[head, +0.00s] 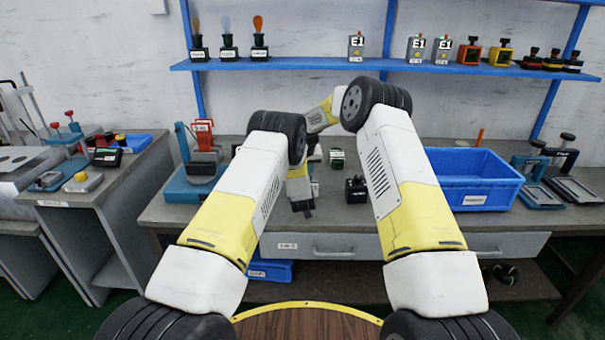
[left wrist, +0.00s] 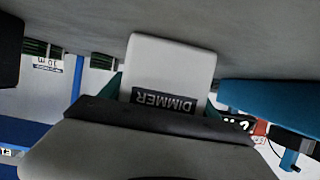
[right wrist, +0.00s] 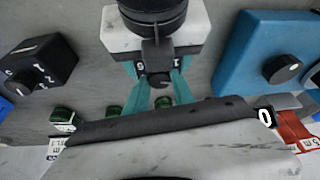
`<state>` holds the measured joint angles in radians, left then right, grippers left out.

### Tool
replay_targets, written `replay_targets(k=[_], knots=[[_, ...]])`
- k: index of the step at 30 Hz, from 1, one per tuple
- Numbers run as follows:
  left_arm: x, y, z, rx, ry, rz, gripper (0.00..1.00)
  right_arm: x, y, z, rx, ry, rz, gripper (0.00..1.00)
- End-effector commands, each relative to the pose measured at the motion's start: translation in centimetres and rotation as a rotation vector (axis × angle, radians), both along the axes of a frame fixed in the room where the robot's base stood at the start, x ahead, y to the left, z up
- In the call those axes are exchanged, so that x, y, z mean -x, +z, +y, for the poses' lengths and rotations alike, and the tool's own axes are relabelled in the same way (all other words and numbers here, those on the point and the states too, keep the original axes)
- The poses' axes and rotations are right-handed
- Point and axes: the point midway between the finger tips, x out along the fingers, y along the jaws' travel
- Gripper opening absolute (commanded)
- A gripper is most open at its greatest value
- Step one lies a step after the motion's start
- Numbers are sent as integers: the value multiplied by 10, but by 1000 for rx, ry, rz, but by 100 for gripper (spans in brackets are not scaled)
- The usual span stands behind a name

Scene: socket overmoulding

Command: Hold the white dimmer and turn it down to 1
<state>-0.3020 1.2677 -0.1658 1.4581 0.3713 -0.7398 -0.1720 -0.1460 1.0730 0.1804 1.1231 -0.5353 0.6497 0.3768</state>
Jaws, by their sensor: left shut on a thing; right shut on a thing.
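The white dimmer (left wrist: 180,60) stands out in the left wrist view, its dark DIMMER label upside down. The teal-tipped fingers of my left gripper (left wrist: 164,94) are shut on its body, one on each side. In the right wrist view the teal fingers of my right gripper (right wrist: 158,82) are shut on a small dark knob-like part (right wrist: 157,57) with pale marks beside it. A pale block with a black cylinder lies just beyond. The knob's pointer setting cannot be read. In the head view my arms hide the dimmer.
A black dimmer (head: 356,189) stands on the bench, right of the grippers. It also shows in the right wrist view (right wrist: 42,62). A blue fixture with a dark knob (right wrist: 281,68) is close on the right there. A blue bin (head: 470,180) stands at the bench's right.

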Motion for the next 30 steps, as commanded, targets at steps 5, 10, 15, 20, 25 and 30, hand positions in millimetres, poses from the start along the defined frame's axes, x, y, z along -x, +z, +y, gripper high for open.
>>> replay_targets(k=[5, 10, 15, 20, 25, 30], knots=[[0, 0, 0, 0, 0, 0, 32, 0, 0, -1, -2, 110, 1, 0], [0, 0, 0, 0, 1, 0, 32, 0, 0, -1, -2, 188, 1, 0], [0, 0, 1, 0, 1, 0, 32, 0, 0, -1, -1, 234, 0, 0], [0, 0, 1, 0, 1, 0, 32, 0, 0, -1, -1, 248, -1, 0], [0, 0, 1, 0, 1, 0, 32, 0, 0, -1, 0, 249, 0, 0], [0, 0, 1, 0, 1, 0, 32, 0, 0, -1, 0, 248, 0, 36]])
